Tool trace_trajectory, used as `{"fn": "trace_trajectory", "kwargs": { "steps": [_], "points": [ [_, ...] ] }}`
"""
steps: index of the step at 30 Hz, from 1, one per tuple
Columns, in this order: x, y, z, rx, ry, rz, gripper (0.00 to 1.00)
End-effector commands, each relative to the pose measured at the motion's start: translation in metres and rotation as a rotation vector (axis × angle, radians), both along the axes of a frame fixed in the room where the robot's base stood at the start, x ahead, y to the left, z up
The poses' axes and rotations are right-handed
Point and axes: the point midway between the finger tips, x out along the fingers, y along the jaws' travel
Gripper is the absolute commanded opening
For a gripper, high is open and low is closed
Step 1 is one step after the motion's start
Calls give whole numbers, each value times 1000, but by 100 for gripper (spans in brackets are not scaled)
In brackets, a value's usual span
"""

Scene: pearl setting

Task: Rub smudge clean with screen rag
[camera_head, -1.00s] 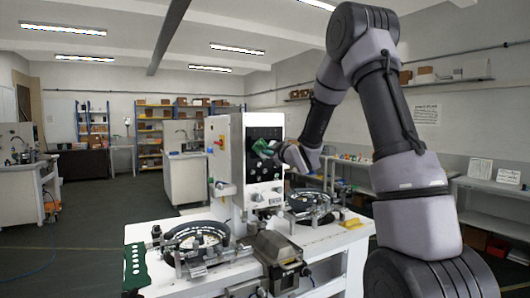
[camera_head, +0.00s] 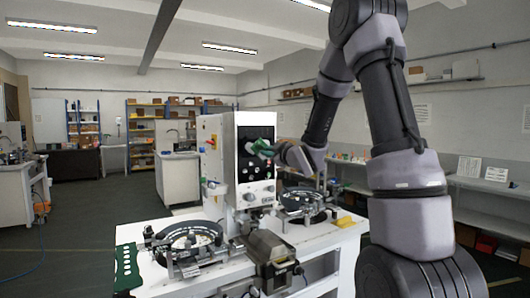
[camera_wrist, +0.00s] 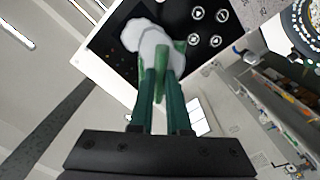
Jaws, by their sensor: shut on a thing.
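A dark screen panel (camera_head: 257,135) is on the front of the white machine. My gripper (camera_head: 272,151) reaches to it from the right. The rag also shows against the panel in the head view (camera_head: 260,147). The rag seems to touch or nearly touch the screen. The fingers partly hide the contact.
The white machine bench (camera_head: 150,225) holds round fixtures (camera_head: 190,238) and a grey vise (camera_head: 268,246). A green plate (camera_head: 127,268) is at its left edge.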

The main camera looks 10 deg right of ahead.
Motion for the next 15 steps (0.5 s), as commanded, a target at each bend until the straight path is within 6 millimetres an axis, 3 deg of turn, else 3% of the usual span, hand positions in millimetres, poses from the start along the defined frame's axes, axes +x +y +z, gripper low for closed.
{"fn": "trace_trajectory", "kwargs": {
  "steps": [15],
  "points": [
    [-8, -3, 0, 0, 0, -1, 0]
  ]
}}
